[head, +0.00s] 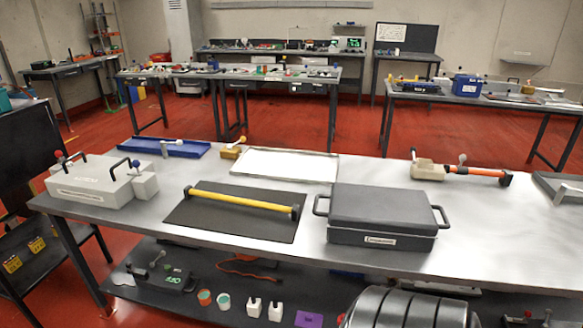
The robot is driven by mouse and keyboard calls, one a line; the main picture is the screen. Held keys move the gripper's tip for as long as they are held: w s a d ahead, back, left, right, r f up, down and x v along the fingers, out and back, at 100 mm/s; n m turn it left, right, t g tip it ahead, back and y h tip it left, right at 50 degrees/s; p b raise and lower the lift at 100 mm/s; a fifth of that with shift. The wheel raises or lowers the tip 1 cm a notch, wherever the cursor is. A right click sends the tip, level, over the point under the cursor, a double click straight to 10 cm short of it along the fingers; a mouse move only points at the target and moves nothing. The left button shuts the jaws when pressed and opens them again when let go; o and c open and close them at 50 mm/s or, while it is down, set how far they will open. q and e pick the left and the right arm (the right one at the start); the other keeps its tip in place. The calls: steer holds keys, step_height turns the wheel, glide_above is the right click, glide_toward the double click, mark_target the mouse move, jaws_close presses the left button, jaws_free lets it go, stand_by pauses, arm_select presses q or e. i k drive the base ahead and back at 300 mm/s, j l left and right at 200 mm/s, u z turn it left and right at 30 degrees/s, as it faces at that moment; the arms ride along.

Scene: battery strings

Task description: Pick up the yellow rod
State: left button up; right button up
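The yellow rod (240,200) lies on a black mat (219,226) on the near metal table (150,237). It has dark end caps and runs from upper left to lower right across the mat. Neither of my grippers is in the head view, and nothing touches the rod.
Right of the mat sits a dark grey box (382,215) with side handles. A light grey battery unit (101,182) with cables stands left. Behind are a blue tray (158,147), a white tray (286,164) and an orange-handled tool (460,171). A lower shelf (155,260) holds small parts.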

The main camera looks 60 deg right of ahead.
mark_target(188, 192)
steer(key=z, duration=1.5)
